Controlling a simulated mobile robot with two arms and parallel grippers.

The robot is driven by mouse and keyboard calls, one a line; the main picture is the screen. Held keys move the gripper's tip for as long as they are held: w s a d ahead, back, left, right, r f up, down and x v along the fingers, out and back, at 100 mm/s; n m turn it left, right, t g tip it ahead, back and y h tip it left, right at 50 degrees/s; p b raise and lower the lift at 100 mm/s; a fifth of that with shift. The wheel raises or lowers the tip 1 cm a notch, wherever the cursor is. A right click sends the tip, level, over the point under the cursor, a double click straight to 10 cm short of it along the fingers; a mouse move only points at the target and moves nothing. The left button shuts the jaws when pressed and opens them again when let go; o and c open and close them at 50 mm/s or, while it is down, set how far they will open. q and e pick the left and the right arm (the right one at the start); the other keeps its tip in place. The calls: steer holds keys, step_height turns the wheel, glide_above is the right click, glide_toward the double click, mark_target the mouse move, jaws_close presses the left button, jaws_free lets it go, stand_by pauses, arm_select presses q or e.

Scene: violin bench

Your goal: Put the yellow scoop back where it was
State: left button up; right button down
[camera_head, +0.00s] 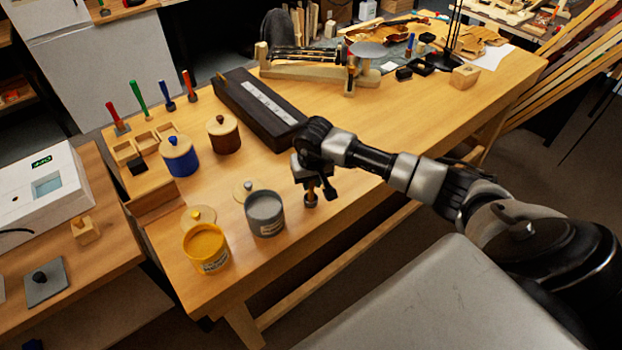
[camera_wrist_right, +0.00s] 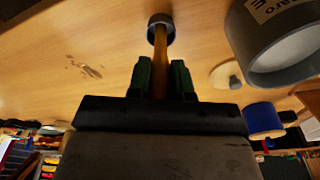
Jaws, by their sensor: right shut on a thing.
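My right gripper (camera_head: 314,178) is shut on the yellow scoop (camera_head: 310,198) and holds it upright, bowl down, over the front of the bench. In the right wrist view, the scoop's orange-yellow handle (camera_wrist_right: 160,48) runs between the dark fingers (camera_wrist_right: 160,80) and ends in a grey round bowl. I cannot tell whether the bowl touches the bench top. Red (camera_head: 118,125), green (camera_head: 141,100), blue (camera_head: 166,97) and orange-red (camera_head: 190,88) handled tools stand upright at the bench's left end. My left gripper is not in view.
An open grey jar (camera_head: 265,216) stands left of the scoop, its lid (camera_head: 247,190) behind it. An open yellow jar (camera_head: 206,250) has its lid (camera_head: 199,216) beside it. Closed blue (camera_head: 180,160) and brown (camera_head: 223,138) jars stand farther back. A long dark box (camera_head: 245,105) lies behind my gripper.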

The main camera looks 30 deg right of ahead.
steer(key=c, duration=1)
jaws_free()
steer(key=shift+f, duration=0.1)
steer(key=shift+r+p, duration=0.3)
steer(key=shift+p, duration=0.05)
steer(key=shift+r+b, duration=0.3)
steer(key=shift+r, duration=0.05)
steer(key=r, duration=0.3)
steer(key=s+r+b, duration=0.1)
steer(key=r, duration=0.3)
steer(key=r+b, duration=0.1)
steer(key=r, duration=0.3)
steer(key=shift+s+a, duration=0.3)
steer(key=shift+s, duration=0.05)
